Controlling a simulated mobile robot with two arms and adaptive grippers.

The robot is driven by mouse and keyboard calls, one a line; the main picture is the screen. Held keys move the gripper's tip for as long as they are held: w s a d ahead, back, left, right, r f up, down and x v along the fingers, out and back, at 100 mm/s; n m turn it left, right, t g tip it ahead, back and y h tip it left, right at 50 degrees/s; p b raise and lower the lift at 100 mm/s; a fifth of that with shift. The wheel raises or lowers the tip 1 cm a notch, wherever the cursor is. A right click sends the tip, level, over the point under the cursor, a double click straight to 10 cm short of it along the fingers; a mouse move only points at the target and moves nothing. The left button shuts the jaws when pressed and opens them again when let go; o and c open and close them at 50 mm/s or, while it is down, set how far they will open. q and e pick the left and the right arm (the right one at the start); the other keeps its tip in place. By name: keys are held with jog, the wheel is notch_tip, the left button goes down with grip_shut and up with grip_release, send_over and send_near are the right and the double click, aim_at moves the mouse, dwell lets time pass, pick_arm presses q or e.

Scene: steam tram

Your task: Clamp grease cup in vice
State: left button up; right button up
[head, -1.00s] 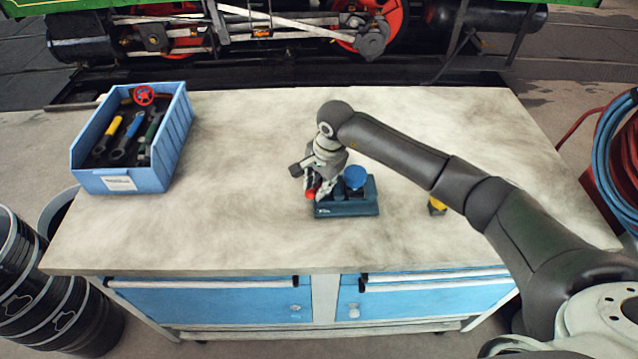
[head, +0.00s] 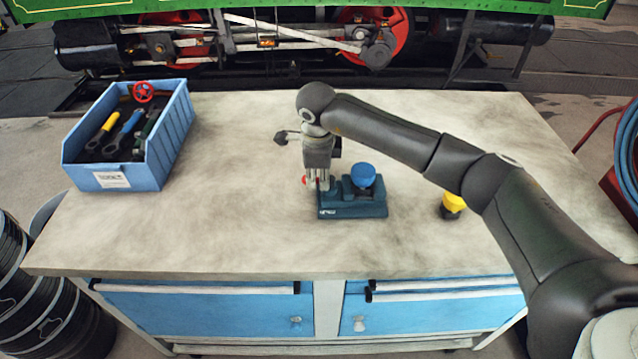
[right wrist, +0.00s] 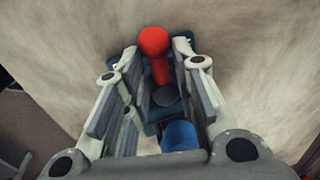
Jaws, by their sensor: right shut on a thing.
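A dark teal vice (head: 352,211) stands on the workbench. A blue round-topped cup (head: 363,175), which looks like the grease cup, sits upright at the vice; it also shows in the right wrist view (right wrist: 180,136). I cannot tell how tightly the jaws hold it. My right gripper (head: 318,186) is at the vice's left end, pointing down, shut on the vice's red handle (right wrist: 158,62). The red ball end shows between the fingers in the right wrist view; in the head view the fingers mostly hide the handle. My left gripper is not in view.
A yellow-topped part (head: 453,204) stands right of the vice, close to my right arm. A blue bin (head: 122,178) of tools is at the bench's left. The workbench (head: 230,220) is bare between bin and vice. A steam engine stands behind.

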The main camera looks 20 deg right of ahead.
jog(key=m, duration=0.1)
jog(key=m+b, duration=0.1)
jog(key=m, duration=0.1)
jog(key=w+m+b, duration=0.1)
jog(key=shift+w+d+m+h, duration=0.1)
jog(key=shift+d+m+h, duration=0.15)
jog(key=shift+m+h, duration=0.05)
jog(key=shift+w+d+m+g+h+b, duration=0.15)
jog(key=shift+m+b, duration=0.15)
jog(key=shift+m, duration=0.35)
jog(key=shift+w+d+m+g+h+b, duration=0.1)
jog(key=shift+m+g+b, duration=0.2)
jog(key=shift+m, duration=0.4)
jog(key=shift+w+d+m+g+h+b, duration=0.1)
jog(key=shift+m+b, duration=0.25)
jog(key=shift+m, duration=0.3)
jog(key=o, duration=0.8)
jog(key=shift+r, duration=0.1)
jog(key=r, duration=0.4)
jog(key=a+r, duration=0.1)
jog(key=r, duration=0.2)
jog(key=s+a+r, duration=0.1)
jog(key=r, duration=0.3)
jog(key=shift+a+r, duration=0.1)
jog(key=shift+r, duration=0.25)
